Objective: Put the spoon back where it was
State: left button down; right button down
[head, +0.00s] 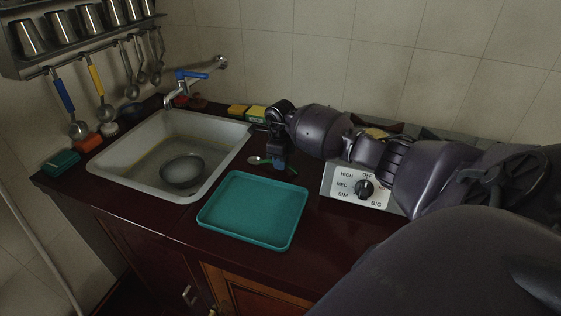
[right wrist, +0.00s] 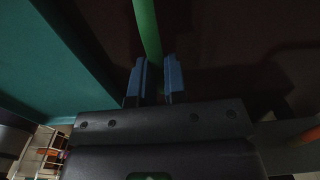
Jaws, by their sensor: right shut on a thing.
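The spoon has a metal bowl (head: 257,160) showing just left of my right gripper (head: 279,165) in the head view. The tip of its green handle shows just right of the fingers. In the right wrist view the green handle (right wrist: 147,32) runs between the blue fingers of my right gripper (right wrist: 154,80), which is shut on it. The spoon is behind the teal tray (head: 252,212), low over the dark counter; I cannot tell whether it touches the counter. My left gripper is not in view.
A sink (head: 170,150) with a bowl (head: 182,170) in it is to the left. A stove control box (head: 355,186) is to the right. Sponges (head: 247,112) lie by the wall. A wall rack (head: 75,42) holds cups, with several utensils hanging below. The tray is empty.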

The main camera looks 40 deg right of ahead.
jog(key=shift+f, duration=0.1)
jog(key=c, duration=1.2)
grip_release()
jog(key=shift+o, duration=0.2)
notch_tip(320, 180, up, 12)
jog(key=shift+r, duration=0.2)
